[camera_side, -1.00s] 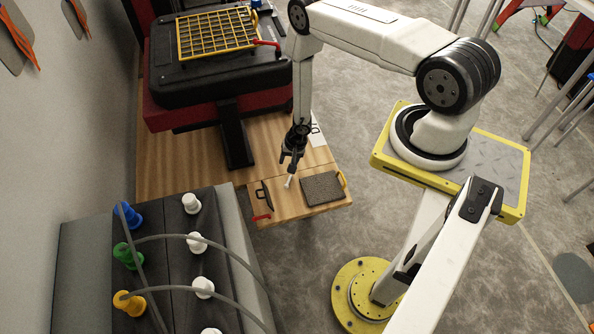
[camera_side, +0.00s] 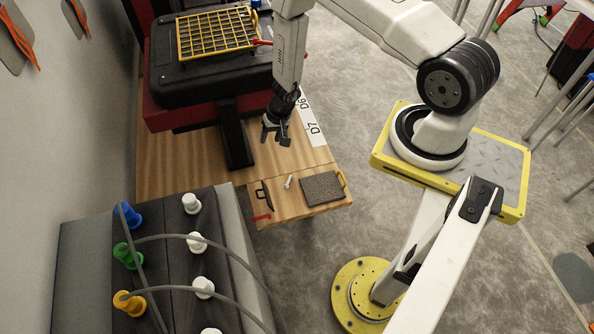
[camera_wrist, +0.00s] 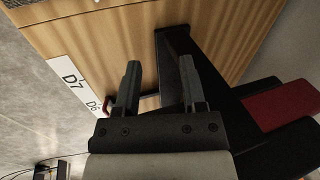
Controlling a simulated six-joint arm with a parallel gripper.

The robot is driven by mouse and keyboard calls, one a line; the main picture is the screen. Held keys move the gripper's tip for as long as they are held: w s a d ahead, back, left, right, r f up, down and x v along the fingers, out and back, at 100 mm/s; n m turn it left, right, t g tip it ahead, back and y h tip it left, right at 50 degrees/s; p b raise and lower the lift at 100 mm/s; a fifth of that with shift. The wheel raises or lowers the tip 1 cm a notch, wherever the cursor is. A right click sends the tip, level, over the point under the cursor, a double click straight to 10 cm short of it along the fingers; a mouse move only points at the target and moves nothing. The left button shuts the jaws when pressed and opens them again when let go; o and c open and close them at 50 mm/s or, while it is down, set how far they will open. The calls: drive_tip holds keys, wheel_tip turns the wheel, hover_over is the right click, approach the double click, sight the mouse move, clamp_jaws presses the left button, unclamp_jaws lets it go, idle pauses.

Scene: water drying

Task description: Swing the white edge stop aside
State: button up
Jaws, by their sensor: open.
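The small white edge stop (camera_side: 289,182) is on the front part of the wooden table, between a black handle and a dark textured pad (camera_side: 322,188). It looks like a short bar lying at a slant. My gripper (camera_side: 276,139) hangs above the wood behind the stop, clear of it. In the wrist view its two fingers (camera_wrist: 161,88) are wide apart with nothing between them. The white stop does not show in the wrist view.
A black handle (camera_side: 265,196) and a red piece (camera_side: 262,217) are left of the stop. A black post (camera_side: 236,140) stands left of my gripper. A yellow rack (camera_side: 216,35) lies on the black machine behind. White D6 and D7 labels (camera_side: 313,130) line the table's right edge.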

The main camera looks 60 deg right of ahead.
wheel_tip(320, 180, up, 8)
drive_tip(key=a+n, duration=0.1)
drive_tip(key=n, duration=0.1)
drive_tip(key=shift+w+a+f+n, duration=0.2)
drive_tip(key=shift+w+a+n, duration=0.15)
drive_tip(key=shift+n, duration=0.05)
drive_tip(key=shift+f, duration=0.1)
drive_tip(key=m+h, duration=0.2)
drive_tip(key=m, duration=0.9)
approach(290, 178)
drive_tip(key=shift+w+d+f, duration=0.15)
drive_tip(key=shift+f, duration=0.15)
drive_tip(key=shift+x, duration=3.8)
